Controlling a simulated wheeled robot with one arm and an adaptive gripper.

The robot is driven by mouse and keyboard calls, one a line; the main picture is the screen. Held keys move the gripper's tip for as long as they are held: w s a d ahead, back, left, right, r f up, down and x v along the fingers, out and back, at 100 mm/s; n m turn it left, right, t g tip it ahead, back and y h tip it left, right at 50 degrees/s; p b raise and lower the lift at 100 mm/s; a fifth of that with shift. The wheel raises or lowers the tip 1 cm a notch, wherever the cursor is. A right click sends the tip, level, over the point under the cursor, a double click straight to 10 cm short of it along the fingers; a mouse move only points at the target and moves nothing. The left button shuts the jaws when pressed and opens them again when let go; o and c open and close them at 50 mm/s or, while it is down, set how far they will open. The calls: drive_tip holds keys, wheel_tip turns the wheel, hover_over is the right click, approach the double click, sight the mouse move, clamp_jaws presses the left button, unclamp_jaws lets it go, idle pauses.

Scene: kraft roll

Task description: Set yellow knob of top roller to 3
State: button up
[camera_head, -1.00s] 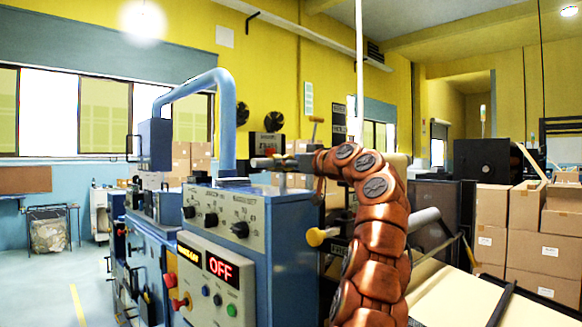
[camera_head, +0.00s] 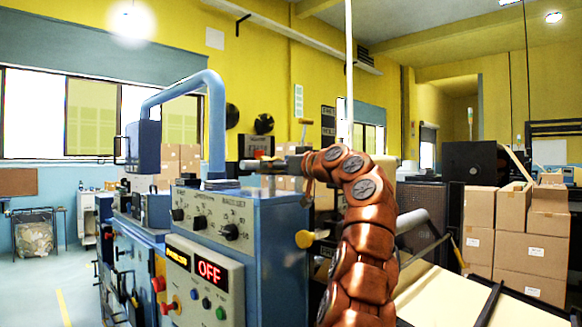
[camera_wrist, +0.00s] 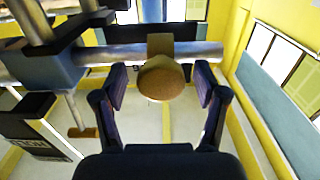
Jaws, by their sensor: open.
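A dull yellow, round-ended knob (camera_wrist: 165,80) shows in the wrist view on a silver roller bar (camera_wrist: 195,52) that runs across the picture. My gripper (camera_wrist: 161,73) is open, with one dark finger on each side of the knob and a visible gap on both sides. In the head view my arm's end reaches the top of the blue machine (camera_head: 262,225), and the upper knob cannot be made out there. A second yellow knob (camera_head: 304,239) sits lower on the machine's side. No number scale on the upper knob is readable.
A tan T-shaped handle (camera_head: 305,121) stands above the roller area; a similar one (camera_wrist: 83,132) shows in the wrist view. A control panel (camera_head: 211,271) reads OFF. A blue bent pipe (camera_head: 215,130) rises behind. Cardboard boxes (camera_head: 530,252) are stacked at right.

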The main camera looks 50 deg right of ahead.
drive_tip(key=shift+s+a+r, duration=0.1)
drive_tip(key=shift+s+r, duration=0.05)
drive_tip(key=shift+s, duration=0.35)
drive_tip(key=shift+s+a+r, duration=0.1)
drive_tip(key=shift+s, duration=0.4)
drive_tip(key=shift+s+d+f, duration=0.1)
drive_tip(key=shift+s+f, duration=0.1)
drive_tip(key=shift+s, duration=0.3)
drive_tip(key=s, duration=0.8)
drive_tip(key=shift+s, duration=0.4)
drive_tip(key=shift+f, duration=0.1)
